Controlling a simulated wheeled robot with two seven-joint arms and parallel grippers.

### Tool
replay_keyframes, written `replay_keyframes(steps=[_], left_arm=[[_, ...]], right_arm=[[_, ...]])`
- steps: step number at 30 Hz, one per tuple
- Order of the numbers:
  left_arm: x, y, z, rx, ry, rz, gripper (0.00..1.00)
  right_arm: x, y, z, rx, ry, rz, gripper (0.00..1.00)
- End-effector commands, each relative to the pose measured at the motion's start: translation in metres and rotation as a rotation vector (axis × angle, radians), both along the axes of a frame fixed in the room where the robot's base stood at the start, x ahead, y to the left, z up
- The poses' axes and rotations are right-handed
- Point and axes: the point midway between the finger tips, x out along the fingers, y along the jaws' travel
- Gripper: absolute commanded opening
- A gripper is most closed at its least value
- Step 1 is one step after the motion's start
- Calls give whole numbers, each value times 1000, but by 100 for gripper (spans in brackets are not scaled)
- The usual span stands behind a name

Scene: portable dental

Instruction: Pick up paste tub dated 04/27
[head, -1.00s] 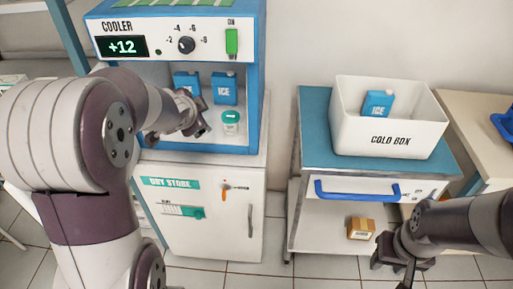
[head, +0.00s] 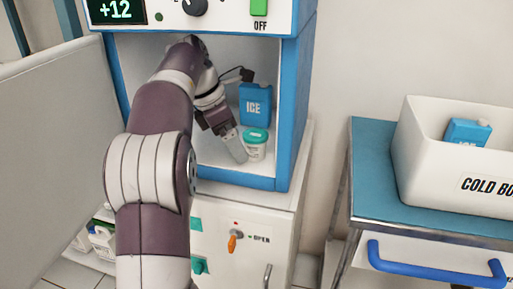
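A small white tub with a teal lid (head: 255,146) stands upright on the cooler floor, near the front right of the opening. Its label is too small for me to read a date. My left gripper (head: 236,149) reaches down inside the cooler, with a grey finger close against the tub's left side. The other finger is not clearly visible, so I cannot tell whether the tub is gripped. My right gripper is out of view.
A blue ice pack (head: 255,105) stands behind the tub. At right, a white cold box (head: 430,190) holding another ice pack (head: 467,132) stands on a blue-topped cart (head: 372,165).

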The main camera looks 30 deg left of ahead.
Motion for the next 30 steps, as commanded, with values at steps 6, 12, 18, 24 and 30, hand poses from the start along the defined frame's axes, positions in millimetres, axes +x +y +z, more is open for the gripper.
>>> replay_keyframes(steps=[6, 12, 18, 24, 30], left_arm=[[30, -31, -2, 0, -3, -5, 92], [38, -39, -13, -1, -2, 0, 92], [37, -39, -11, -1, -2, 1, 79], [37, -39, -11, -1, -2, 1, 33], [37, -39, -10, -1, -2, 1, 32]], right_arm=[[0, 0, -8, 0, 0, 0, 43], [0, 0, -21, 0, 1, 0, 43], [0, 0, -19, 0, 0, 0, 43], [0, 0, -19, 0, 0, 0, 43], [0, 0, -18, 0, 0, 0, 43]])
